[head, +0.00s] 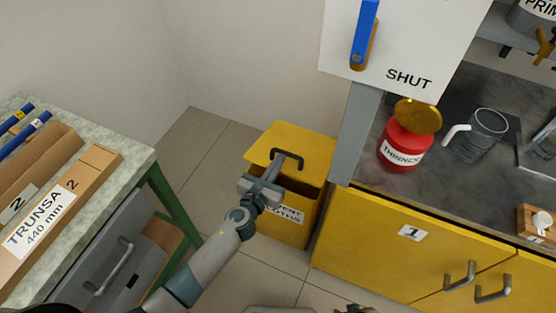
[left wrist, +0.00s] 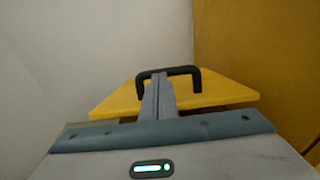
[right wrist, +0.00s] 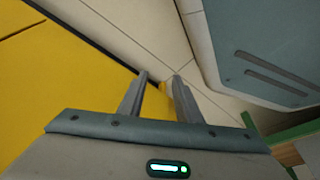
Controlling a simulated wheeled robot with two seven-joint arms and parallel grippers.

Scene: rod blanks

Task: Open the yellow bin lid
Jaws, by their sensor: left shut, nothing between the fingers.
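The yellow bin (head: 288,228) stands on the floor between the green-legged bench and the yellow cabinet. Its yellow lid (head: 266,142) is tilted up a little, with a dark gap along the front under it. The lid (left wrist: 225,95) also shows in the left wrist view. A black handle (head: 298,160) sits on the lid; it shows in the left wrist view too (left wrist: 197,82). My left gripper (head: 277,160) is shut and empty, its fingertips at the handle; whether they touch it I cannot tell. My right gripper (right wrist: 160,82) is open and empty, away from the bin.
The yellow cabinet (head: 370,245) and a grey post (head: 352,135) stand close on the bin's right. A bench with boxes (head: 85,195) and a grey drawer (head: 105,255) is on the left. A sign board (head: 400,40) hangs above. Tiled floor (head: 190,150) is free behind.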

